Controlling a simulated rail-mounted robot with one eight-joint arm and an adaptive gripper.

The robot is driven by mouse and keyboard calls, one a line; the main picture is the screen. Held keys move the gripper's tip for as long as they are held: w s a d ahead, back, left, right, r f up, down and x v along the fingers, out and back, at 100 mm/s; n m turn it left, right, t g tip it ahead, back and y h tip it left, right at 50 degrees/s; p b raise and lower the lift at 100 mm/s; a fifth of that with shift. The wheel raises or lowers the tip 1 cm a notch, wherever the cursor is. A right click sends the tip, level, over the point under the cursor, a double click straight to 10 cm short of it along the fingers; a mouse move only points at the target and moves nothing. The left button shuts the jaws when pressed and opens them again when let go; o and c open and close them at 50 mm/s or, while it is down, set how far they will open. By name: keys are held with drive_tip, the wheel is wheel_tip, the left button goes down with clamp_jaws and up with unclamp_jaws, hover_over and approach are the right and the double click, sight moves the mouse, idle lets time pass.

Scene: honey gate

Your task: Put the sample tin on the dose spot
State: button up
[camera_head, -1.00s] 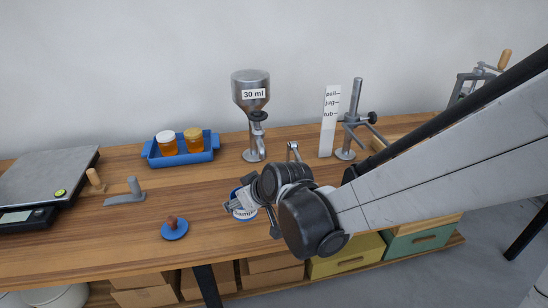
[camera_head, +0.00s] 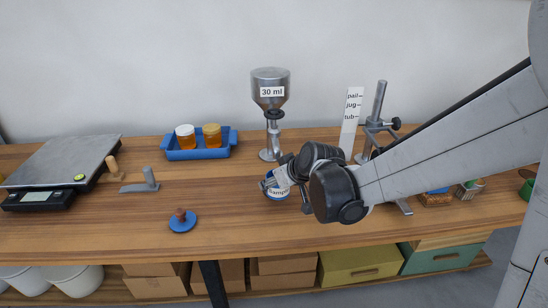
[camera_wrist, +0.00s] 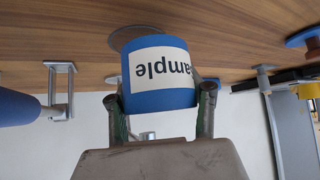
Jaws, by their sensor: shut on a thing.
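The sample tin (camera_head: 277,193) is a blue tin with a white label; it also shows in the wrist view (camera_wrist: 160,96), where its label reads upside down. My gripper (camera_wrist: 162,94) is shut on the tin, one finger on each side. In the head view my gripper (camera_head: 275,184) partly covers the tin, just in front of the 30 ml dispenser (camera_head: 271,88). A flat grey disc (camera_wrist: 133,37) on the wood lies partly behind the tin in the wrist view; I cannot tell whether it is the dose spot. Whether the tin touches the table is unclear.
A blue tray (camera_head: 199,153) with two honey jars stands left of the dispenser. A grey handled tool (camera_head: 141,185), a blue disc with a brown knob (camera_head: 182,224) and a scale (camera_head: 62,165) are further left. A marked white gauge (camera_head: 350,122) and metal stand (camera_head: 377,115) stand right.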

drive_tip(key=w, duration=0.4)
drive_tip(key=shift+w+a, duration=0.2)
drive_tip(key=shift+w+f+b, duration=0.2)
drive_tip(key=shift+f+b, duration=0.2)
drive_tip(key=shift+f, duration=0.5)
drive_tip(key=shift+w+f+b, duration=0.15)
drive_tip(key=shift+f+b, duration=0.2)
drive_tip(key=shift+f, duration=0.5)
drive_tip(key=shift+f, duration=0.15)
drive_tip(key=o, duration=1.2)
